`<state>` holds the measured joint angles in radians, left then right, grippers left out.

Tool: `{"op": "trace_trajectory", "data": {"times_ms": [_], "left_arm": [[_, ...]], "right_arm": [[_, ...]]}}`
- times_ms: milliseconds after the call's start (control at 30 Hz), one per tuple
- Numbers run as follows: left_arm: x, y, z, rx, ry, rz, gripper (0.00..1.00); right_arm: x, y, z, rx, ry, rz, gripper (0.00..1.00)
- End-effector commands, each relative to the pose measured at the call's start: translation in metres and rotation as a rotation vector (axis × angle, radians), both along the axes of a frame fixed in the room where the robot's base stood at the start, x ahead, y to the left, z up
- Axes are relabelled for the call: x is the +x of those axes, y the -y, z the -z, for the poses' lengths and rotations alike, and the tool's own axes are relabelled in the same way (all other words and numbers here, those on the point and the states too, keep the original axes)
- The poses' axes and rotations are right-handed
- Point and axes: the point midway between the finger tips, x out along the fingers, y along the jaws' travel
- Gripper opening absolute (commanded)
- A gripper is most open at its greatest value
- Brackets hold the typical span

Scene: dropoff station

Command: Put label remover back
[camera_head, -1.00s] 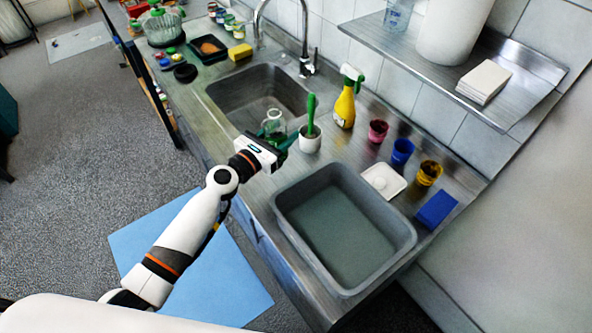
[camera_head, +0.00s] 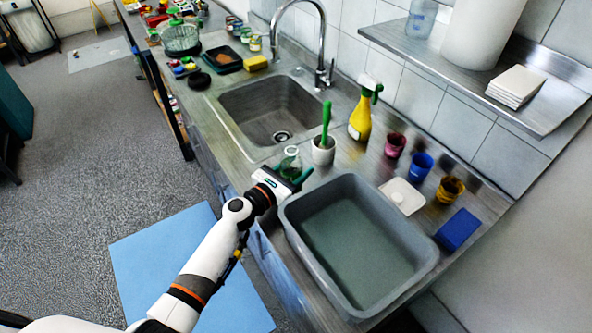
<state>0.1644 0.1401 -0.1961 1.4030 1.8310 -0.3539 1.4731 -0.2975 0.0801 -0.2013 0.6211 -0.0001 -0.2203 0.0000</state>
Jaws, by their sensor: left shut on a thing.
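My left gripper (camera_head: 298,180) reaches in over the front edge of the counter, between the sink and the grey tub. It is shut on a small clear bottle (camera_head: 290,162) with a greenish tint, which looks upright. The fingers and the bottle's lower part are hard to make out, and I cannot read a label on it. A yellow spray bottle (camera_head: 360,119) with a green and white head stands upright at the wall, apart from the gripper. My right gripper is not in view.
A white cup (camera_head: 323,151) with a green-handled brush stands close behind the gripper. The sink (camera_head: 238,102) lies to the left and the grey tub (camera_head: 427,255) to the right. Red, blue (camera_head: 420,166) and yellow cups line the wall, near a white dish (camera_head: 402,196) and a blue block (camera_head: 457,230).

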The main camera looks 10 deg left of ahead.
Motion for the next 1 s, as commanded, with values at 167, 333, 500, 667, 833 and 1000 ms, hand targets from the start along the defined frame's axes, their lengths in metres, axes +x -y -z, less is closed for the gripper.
{"op": "trace_trajectory", "data": {"times_ms": [167,333,500,667,833,1000], "left_arm": [[0.0,0.0,0.0,0.0,0.001,0.0,0.21],[0.0,0.0,0.003,0.0,-0.001,0.0,0.62],[0.0,0.0,0.003,0.0,-0.001,0.0,0.72],[0.0,0.0,0.002,0.0,-0.001,0.0,0.72],[-0.008,-0.005,0.002,0.001,-0.003,-0.001,0.72],[-0.038,-0.022,0.003,0.003,-0.003,0.0,0.72]], "right_arm": [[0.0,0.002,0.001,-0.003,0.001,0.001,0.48],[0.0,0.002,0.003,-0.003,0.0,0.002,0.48],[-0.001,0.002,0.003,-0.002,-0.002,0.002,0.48],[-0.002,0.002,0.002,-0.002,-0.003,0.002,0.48],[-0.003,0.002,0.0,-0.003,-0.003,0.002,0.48],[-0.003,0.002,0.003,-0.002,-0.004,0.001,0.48]]}}
